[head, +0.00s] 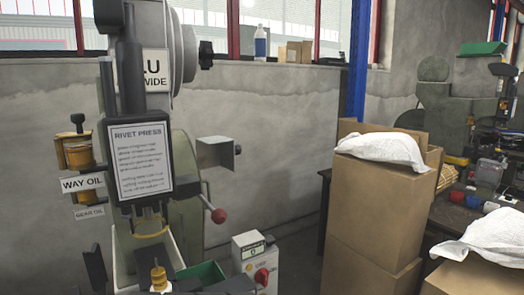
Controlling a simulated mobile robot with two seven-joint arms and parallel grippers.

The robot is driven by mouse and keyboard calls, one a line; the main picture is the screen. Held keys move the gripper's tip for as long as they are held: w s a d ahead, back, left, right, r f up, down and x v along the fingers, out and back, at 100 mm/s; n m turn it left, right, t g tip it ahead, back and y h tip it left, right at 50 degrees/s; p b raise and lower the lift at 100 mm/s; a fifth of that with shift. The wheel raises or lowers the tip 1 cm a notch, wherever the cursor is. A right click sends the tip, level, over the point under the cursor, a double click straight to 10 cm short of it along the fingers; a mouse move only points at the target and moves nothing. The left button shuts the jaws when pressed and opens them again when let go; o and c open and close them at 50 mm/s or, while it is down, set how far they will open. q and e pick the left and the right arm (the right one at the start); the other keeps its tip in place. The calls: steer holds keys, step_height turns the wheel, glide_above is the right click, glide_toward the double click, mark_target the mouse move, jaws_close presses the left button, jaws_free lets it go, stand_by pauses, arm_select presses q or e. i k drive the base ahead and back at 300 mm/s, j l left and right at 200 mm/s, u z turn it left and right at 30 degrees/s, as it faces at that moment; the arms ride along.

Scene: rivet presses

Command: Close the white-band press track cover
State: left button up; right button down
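A rivet press (140,160) stands at the left, close to me. Its front carries a dark-framed "RIVET PRESS" sign (140,158). A pale channel-like part (150,245) with a yellowish clear piece at its top sits below the sign. I cannot tell whether this is the track or its cover, or whether a cover is open or shut. No white band is clearly identifiable. Neither of my grippers can be made out in the head view.
A red-knobbed lever (218,215) sticks out right of the press. A white control box (255,258) with a red switch stands beside a green tray (202,275). Stacked cardboard boxes (375,225) block the right. Bare floor shows between control box and boxes.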

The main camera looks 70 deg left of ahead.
mark_target(212, 152)
steer(key=i+u, duration=0.15)
steer(key=u, duration=0.25)
steer(key=i+u, duration=0.2)
steer(key=u, duration=0.25)
steer(key=i+u, duration=0.15)
steer(key=u, duration=0.25)
steer(key=i+l+u, duration=0.1)
steer(key=u, duration=0.3)
steer(key=i+u, duration=0.15)
steer(key=u, duration=0.3)
steer(key=i+l+u, duration=0.1)
steer(key=u, duration=0.3)
steer(key=i+l+u, duration=0.1)
steer(key=u, duration=0.35)
steer(key=i+l+u, duration=0.15)
steer(key=u, duration=0.3)
steer(key=i+l+u, duration=0.15)
steer(key=u, duration=0.2)
steer(key=i+l+u, duration=0.15)
steer(key=l+u, duration=0.6)
steer(key=i, duration=0.05)
